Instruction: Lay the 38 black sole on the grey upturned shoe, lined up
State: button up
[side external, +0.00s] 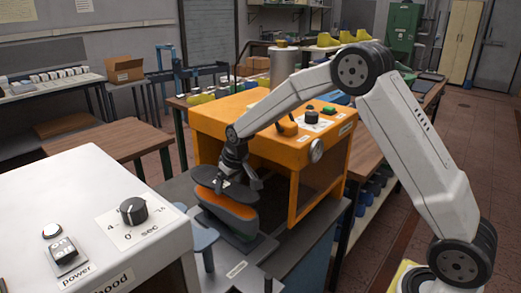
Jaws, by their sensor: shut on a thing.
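My gripper (236,176) points down in front of the orange machine and is shut on the black sole (240,192). The size mark is not readable, and the fingertips are too small to make out clearly.
The orange machine (225,125) stands close behind the shoe. A white machine (80,225) with a knob fills the front left. A blue-grey stand (203,242) is left of the shoe. The wooden table (118,141) at left is clear.

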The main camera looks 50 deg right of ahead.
aim_at(229, 204)
jog(key=shift+f, duration=2.75)
dwell(2.5)
jog(key=o, duration=0.8)
jog(key=shift+c, duration=0.2)
jog(key=shift+r, duration=0.15)
jog(key=shift+r, duration=3.4)
